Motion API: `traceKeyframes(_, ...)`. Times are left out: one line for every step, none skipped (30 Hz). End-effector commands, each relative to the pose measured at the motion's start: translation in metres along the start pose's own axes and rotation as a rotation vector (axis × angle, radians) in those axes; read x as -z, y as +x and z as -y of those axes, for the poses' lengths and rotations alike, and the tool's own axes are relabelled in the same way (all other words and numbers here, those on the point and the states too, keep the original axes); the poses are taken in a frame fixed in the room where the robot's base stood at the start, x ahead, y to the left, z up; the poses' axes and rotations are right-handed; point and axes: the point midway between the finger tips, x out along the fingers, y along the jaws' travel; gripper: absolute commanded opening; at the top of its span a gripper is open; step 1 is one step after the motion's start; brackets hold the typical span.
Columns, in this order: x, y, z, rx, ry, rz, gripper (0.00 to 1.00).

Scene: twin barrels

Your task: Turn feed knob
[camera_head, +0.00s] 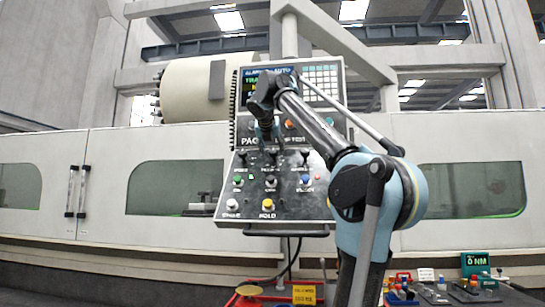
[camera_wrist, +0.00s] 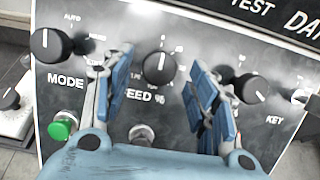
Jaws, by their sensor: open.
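The feed knob (camera_wrist: 158,68) is a round black knob with a white pointer line, above the partly covered "FEED %" label on the grey control panel (camera_wrist: 145,25). In the wrist view my gripper (camera_wrist: 161,62) is open, its blue-padded fingers standing left and right of the knob with visible gaps. I cannot tell how far the fingertips are from the panel. In the head view the panel (camera_head: 237,207) hangs ahead, and my gripper (camera_head: 268,140) is in front of its knob row. The feed knob is too small or hidden there to make out.
A black mode knob (camera_wrist: 48,45) is to the left and a black key knob (camera_wrist: 252,88) to the right, near the fingers. A green button (camera_wrist: 63,126) is below left. In the head view, a yellow button (camera_head: 267,204) is low on the panel.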

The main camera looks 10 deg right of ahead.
Motion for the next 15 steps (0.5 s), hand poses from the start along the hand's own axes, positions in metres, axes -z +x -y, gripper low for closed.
traceKeyframes(0.000,0.009,0.001,0.003,0.002,0.000,0.53)
traceKeyframes(-0.001,0.013,0.001,0.002,0.001,0.001,0.53)
traceKeyframes(0.000,0.018,0.001,0.002,0.001,0.001,0.53)
traceKeyframes(0.000,0.022,0.000,0.002,0.001,0.000,0.53)
traceKeyframes(0.000,0.025,0.001,0.002,0.002,0.000,0.53)
traceKeyframes(0.000,0.029,0.000,0.001,0.001,0.000,0.53)
traceKeyframes(0.000,0.032,0.000,0.000,0.001,0.000,0.53)
traceKeyframes(0.000,0.034,0.000,0.000,0.000,0.001,0.53)
traceKeyframes(0.000,0.036,-0.001,-0.001,-0.001,0.001,0.53)
traceKeyframes(0.000,0.038,-0.001,-0.001,-0.001,0.001,0.53)
traceKeyframes(0.000,0.039,-0.001,-0.001,0.000,0.001,0.53)
traceKeyframes(0.000,0.040,-0.001,-0.001,0.000,0.001,0.53)
traceKeyframes(0.000,0.041,-0.001,-0.001,0.000,0.001,0.53)
traceKeyframes(0.000,0.041,-0.001,-0.001,0.000,0.001,0.53)
traceKeyframes(0.000,0.041,-0.001,-0.001,0.000,0.001,0.53)
